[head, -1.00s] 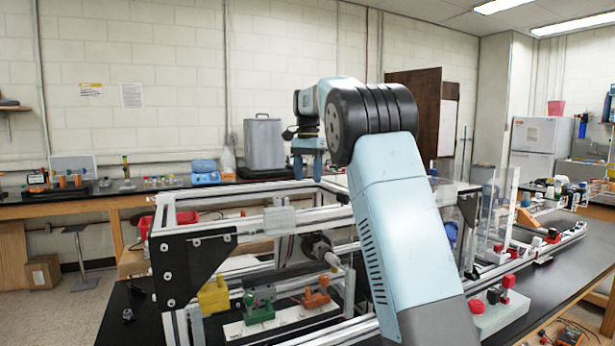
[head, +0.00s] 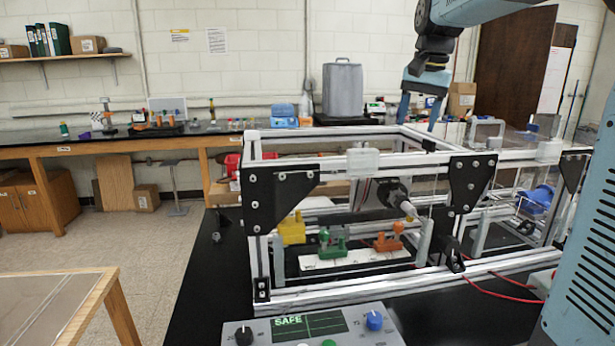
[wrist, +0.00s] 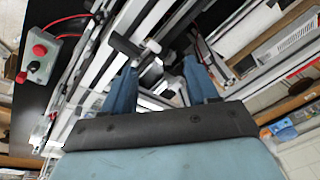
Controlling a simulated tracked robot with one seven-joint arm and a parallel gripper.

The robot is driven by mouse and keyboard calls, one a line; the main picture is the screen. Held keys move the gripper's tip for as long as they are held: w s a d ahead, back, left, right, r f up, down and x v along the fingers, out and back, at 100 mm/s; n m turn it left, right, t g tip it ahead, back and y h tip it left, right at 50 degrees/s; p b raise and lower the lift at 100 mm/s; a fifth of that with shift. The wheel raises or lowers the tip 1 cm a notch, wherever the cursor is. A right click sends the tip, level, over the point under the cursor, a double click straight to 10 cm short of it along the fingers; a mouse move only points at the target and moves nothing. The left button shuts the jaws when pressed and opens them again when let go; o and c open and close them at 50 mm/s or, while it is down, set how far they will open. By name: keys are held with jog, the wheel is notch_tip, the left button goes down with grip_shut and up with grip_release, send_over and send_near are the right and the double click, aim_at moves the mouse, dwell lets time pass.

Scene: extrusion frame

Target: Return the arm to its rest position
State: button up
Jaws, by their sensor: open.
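My gripper (head: 422,112) is at the upper right of the head view, pointing down above the back right part of the extrusion frame (head: 330,294). Its two blue fingers are apart with nothing between them. In the wrist view my gripper (wrist: 160,84) also shows its fingers spread over the frame's metal bars (wrist: 103,88). My arm runs along the right side of the head view, partly outside the picture.
Inside the frame are a yellow block (head: 292,230), a green clamp (head: 332,243) and an orange clamp (head: 389,238). A control box (head: 310,329) reading SAFE stands in front. A red-button box (wrist: 40,58) shows in the wrist view. Floor at left is open.

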jog(key=s+f+n+t, duration=0.1)
jog(key=s+f+n, duration=0.1)
jog(key=s+f, duration=0.5)
jog(key=s+f+n+t, duration=0.2)
jog(key=s+f, duration=0.5)
jog(key=s, duration=1.2)
jog(key=shift+s+a+f+n+h, duration=0.25)
jog(key=shift+n+h, duration=0.05)
jog(key=shift+n, duration=0.3)
jog(key=shift+c, duration=0.2)
